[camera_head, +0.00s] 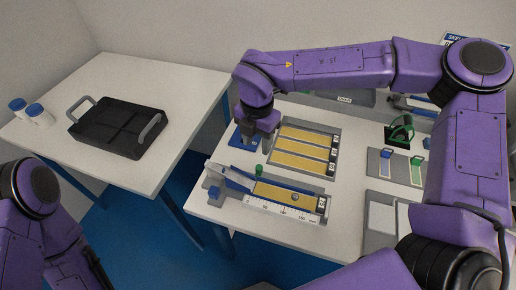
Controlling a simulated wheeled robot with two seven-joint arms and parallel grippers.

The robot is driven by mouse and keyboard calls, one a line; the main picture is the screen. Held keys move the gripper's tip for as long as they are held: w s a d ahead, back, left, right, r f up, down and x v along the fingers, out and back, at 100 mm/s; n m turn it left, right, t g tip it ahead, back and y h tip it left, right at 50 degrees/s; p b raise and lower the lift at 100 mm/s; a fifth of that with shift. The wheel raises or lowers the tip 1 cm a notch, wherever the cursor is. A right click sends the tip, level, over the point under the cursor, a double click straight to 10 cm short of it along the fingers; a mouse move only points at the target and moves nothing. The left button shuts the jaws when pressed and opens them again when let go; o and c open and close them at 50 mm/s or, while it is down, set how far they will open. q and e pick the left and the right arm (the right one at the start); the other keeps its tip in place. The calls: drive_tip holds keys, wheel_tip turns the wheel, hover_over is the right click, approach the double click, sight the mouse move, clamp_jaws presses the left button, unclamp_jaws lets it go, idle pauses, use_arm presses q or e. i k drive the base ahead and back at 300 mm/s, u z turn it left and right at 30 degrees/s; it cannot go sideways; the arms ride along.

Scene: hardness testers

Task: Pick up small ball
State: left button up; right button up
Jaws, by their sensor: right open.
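A small grey ball (295,197) appears to sit on the yellow strip of the ramp device with a ruled scale (283,210), toward its right end. My right gripper (262,140) points down at the left of the right-hand table, beside a blue block (240,138), behind and to the left of the ball and well apart from it. It is open; its fingertips are small and partly hard to make out, and I see nothing held. Of my left arm only purple links show at the lower left; its gripper is out of view.
A tray of yellow strips (305,148) lies behind the ramp. A green cylinder (259,170) stands by the ramp. Small green and blue tools (400,163) are at right.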

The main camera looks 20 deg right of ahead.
sight(295, 198)
drive_tip(key=k, duration=1)
